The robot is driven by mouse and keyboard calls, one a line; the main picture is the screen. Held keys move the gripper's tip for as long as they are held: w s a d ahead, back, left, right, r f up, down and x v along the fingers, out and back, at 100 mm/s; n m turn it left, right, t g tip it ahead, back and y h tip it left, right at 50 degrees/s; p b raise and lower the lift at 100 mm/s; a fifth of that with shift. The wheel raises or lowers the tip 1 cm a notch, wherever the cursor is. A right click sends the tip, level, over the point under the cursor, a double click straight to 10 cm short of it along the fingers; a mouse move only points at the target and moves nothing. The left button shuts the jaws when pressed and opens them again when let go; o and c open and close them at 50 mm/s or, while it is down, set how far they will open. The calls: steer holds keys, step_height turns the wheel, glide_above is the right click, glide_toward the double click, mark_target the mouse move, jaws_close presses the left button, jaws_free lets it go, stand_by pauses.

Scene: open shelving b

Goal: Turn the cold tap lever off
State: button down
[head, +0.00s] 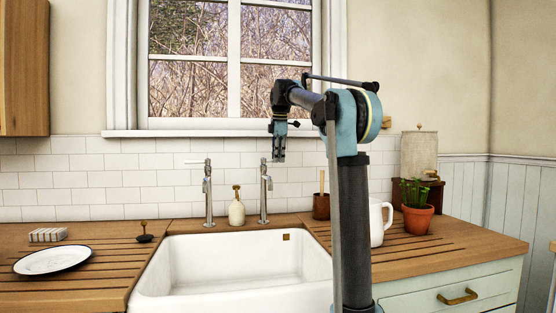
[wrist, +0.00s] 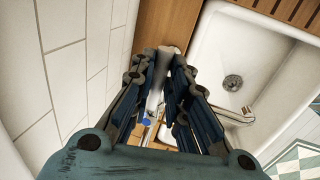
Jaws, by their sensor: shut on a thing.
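Two chrome taps stand behind the sink in the head view. The left tap (head: 208,192) has a pale lever (head: 194,162) pointing left. The right tap (head: 264,192) stands just left of and below my gripper (head: 279,158), which points down. In the wrist view, my gripper (wrist: 164,62) is shut on a pale lever (wrist: 154,99), seen between its fingers. A blue dot (wrist: 147,122) beside it marks this as the cold tap, and a chrome spout (wrist: 237,118) reaches over the sink. The fingers hide part of the lever.
The white sink (head: 165,270) lies in front of the taps. A soap bottle (head: 236,210) stands between them. A brown pot (head: 321,206), white jug (head: 376,225) and potted plant (head: 417,220) are at right. A plate (head: 50,261) lies at left. The tiled wall (wrist: 60,62) is close to my gripper.

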steer(key=c, duration=1.6)
jaws_free()
steer(key=shift+w+d, duration=0.1)
steer(key=shift+w, duration=0.05)
steer(key=shift+o, duration=0.2)
step_height(320, 180, up, 12)
steer(key=s, duration=0.2)
steer(key=shift+s+d+f, duration=0.15)
steer(key=shift+d, duration=0.05)
